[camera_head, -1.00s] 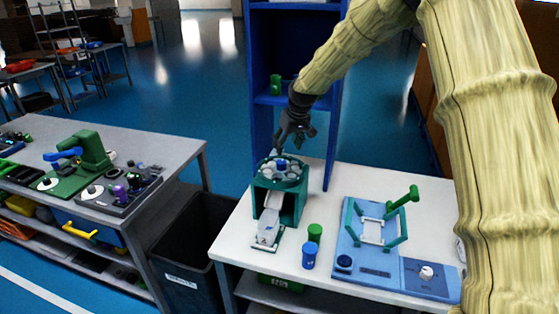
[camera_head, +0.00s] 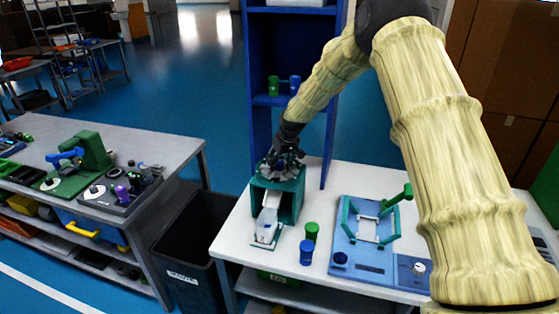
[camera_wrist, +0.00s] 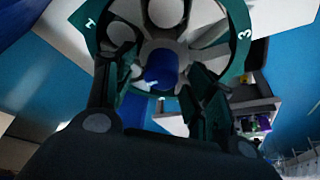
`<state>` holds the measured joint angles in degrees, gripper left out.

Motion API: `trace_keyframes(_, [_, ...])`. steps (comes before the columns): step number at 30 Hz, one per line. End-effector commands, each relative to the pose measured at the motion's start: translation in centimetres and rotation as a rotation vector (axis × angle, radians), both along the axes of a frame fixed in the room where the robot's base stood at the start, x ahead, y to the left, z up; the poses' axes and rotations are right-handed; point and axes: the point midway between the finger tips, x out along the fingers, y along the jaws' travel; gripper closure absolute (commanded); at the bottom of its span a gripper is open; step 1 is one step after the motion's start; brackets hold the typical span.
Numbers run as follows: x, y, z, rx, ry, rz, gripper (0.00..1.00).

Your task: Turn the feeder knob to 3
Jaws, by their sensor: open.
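The green feeder (camera_head: 290,205) stands on the white table, with its round numbered dial on top. In the wrist view the dial ring (camera_wrist: 238,30) shows a "3" at the right and another mark at the upper left. The blue knob (camera_wrist: 165,68) sits at the dial's middle, with a small white mark on its lower side. My gripper (camera_head: 283,165) is over the feeder top. In the wrist view my gripper (camera_wrist: 160,85) is open, with one finger on each side of the knob. I cannot tell whether the fingers touch it. Part of the dial is hidden behind them.
A green cup (camera_head: 311,231) and a blue cup (camera_head: 306,252) stand right of the feeder's white chute (camera_head: 268,225). A blue fixture with a green handle (camera_head: 375,240) is further right. A blue shelf (camera_head: 258,120) rises behind. A dark bin (camera_head: 185,245) stands left of the table.

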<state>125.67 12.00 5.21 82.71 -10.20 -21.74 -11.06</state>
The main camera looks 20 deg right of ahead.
Motion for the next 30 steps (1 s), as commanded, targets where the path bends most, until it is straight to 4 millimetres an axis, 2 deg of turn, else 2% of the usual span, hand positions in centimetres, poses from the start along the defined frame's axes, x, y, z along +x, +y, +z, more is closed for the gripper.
trace_keyframes(14, [0.27, 0.07, -0.71, 0.000, 0.000, 0.000, 0.46])
trace_keyframes(23, [0.25, 0.03, -0.70, 0.000, 0.000, 0.000, 1.00])
trace_keyframes(30, [0.19, -0.14, -0.73, 0.000, 0.000, -0.012, 1.00])
